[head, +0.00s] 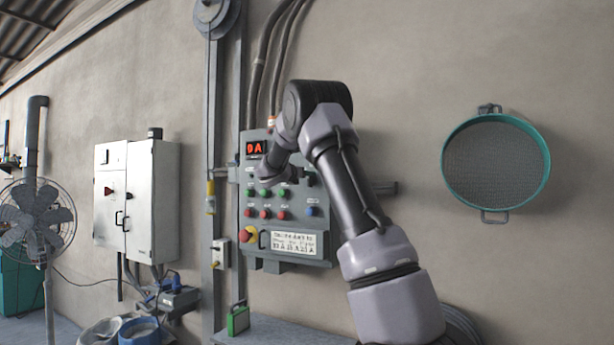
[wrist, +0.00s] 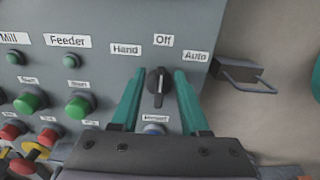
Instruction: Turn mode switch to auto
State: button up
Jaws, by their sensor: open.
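The mode switch (wrist: 157,88) is a black rotary knob on the grey control panel (wrist: 203,22). Its handle stands roughly upright, in line with the Off label (wrist: 163,40). The Hand label (wrist: 126,49) is to its left and the Auto label (wrist: 196,56) to its right. My gripper (wrist: 158,73) is open, with one teal finger on each side of the knob. Whether either finger touches it is unclear. In the head view my arm reaches to the control panel (head: 325,240) and hides my fingers.
Green buttons (wrist: 78,106) and red buttons sit left of the switch, and a blue button (wrist: 154,129) lies just below it. A grey bracket (wrist: 240,72) sticks out right of the panel. A green-rimmed sieve (head: 545,165) hangs on the wall.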

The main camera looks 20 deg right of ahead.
jog(key=shift+w+d, duration=0.2)
jog(key=shift+d, duration=0.15)
grip_shut()
jog(key=shift+s+d+f+m, duration=0.15)
jog(key=shift+s+d+m, duration=0.1)
jog(key=shift+m, duration=1.4)
jog(key=shift+s+d+f+m, duration=0.1)
jog(key=shift+s+f+m, duration=0.15)
jog(key=shift+m, duration=1.45)
jog(key=shift+s+d+f+m, duration=0.1)
jog(key=shift+s+d+m, duration=0.15)
jog(key=shift+m, duration=1.4)
